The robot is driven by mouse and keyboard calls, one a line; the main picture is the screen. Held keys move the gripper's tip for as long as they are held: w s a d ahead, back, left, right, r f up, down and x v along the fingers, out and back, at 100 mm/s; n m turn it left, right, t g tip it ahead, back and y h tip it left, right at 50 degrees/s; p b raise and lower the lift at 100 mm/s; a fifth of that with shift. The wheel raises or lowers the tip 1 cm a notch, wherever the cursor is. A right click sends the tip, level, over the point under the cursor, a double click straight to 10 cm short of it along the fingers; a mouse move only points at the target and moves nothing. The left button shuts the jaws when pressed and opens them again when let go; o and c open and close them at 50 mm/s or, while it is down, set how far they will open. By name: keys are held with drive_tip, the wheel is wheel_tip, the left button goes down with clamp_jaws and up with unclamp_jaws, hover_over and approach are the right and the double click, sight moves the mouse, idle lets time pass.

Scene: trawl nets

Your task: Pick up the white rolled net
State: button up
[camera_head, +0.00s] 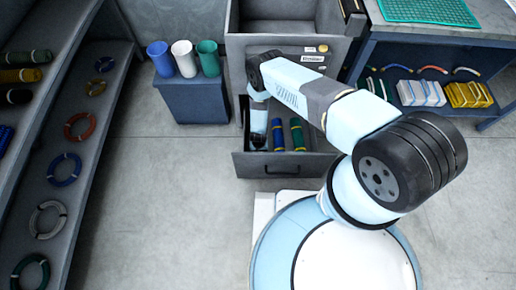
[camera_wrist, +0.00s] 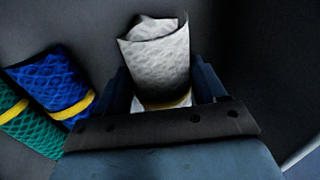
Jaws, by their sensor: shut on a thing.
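The white rolled net (camera_wrist: 160,58) stands out between the fingers of my gripper (camera_wrist: 164,88) in the wrist view. My gripper is shut on it, with one finger on each side. A yellow band shows at its near end. In the head view my arm reaches down into the left part of the open drawer (camera_head: 290,167), and the white net is hidden there.
The drawer walls close in around my gripper. A cabinet with an open upper compartment (camera_head: 285,45) stands behind. A blue stand (camera_head: 193,101) with blue, white and green cups is at the left. A workbench (camera_head: 440,35) with a lower shelf stands at the right.

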wheel_tip(320, 180, up, 18)
drive_tip(key=shift+f, duration=0.1)
drive_tip(key=shift+c, duration=0.9)
drive_tip(key=shift+w, duration=0.1)
